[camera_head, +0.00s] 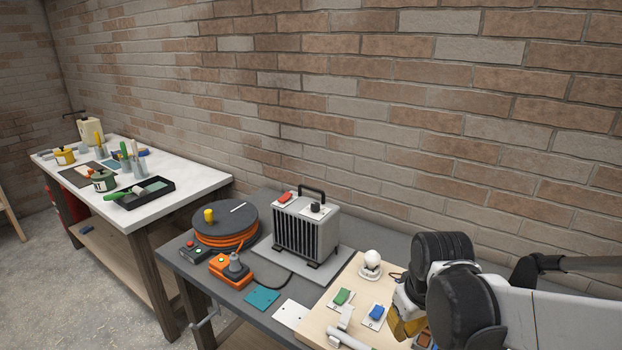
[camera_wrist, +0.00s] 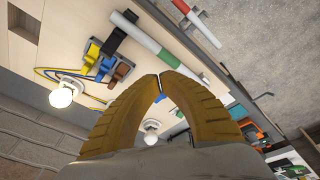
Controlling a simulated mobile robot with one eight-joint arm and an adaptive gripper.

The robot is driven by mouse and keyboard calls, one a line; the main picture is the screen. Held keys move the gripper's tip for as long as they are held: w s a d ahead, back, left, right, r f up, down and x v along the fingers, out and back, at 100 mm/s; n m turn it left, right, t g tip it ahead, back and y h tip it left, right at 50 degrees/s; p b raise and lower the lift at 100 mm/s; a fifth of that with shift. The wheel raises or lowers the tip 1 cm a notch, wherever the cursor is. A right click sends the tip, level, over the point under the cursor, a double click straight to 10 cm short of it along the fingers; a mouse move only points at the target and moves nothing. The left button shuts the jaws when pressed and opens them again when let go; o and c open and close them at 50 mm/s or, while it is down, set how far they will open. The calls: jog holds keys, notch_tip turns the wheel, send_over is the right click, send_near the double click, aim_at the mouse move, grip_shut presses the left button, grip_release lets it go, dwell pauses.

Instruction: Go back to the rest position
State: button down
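My gripper (camera_wrist: 161,82) has two yellow ribbed fingers whose tips meet in the wrist view, with nothing held between them. In the head view my gripper (camera_head: 405,322) is at the lower right, mostly hidden by the black arm joints. It is over or beside a light wooden board (camera_head: 316,326) on the grey workbench (camera_head: 218,289). The board also fills the upper left of the wrist view (camera_wrist: 60,40). Its exact height above the board cannot be told.
The board bears a white bulb (camera_head: 372,258), a green switch (camera_head: 342,296), a blue switch (camera_head: 376,312) and a coloured wire block (camera_wrist: 108,66). A heater (camera_head: 305,232) and cable reel (camera_head: 224,226) stand left. A white table (camera_head: 190,178) is farther left; the brick wall is behind.

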jog(key=s+r+m+t+b, duration=0.1)
jog(key=s+m+t+b, duration=0.2)
jog(key=s, duration=0.6)
jog(key=shift+s+r+t+b, duration=0.35)
jog(key=shift+t+b, duration=0.35)
jog(key=shift+b, duration=0.65)
jog(key=shift+f, duration=0.1)
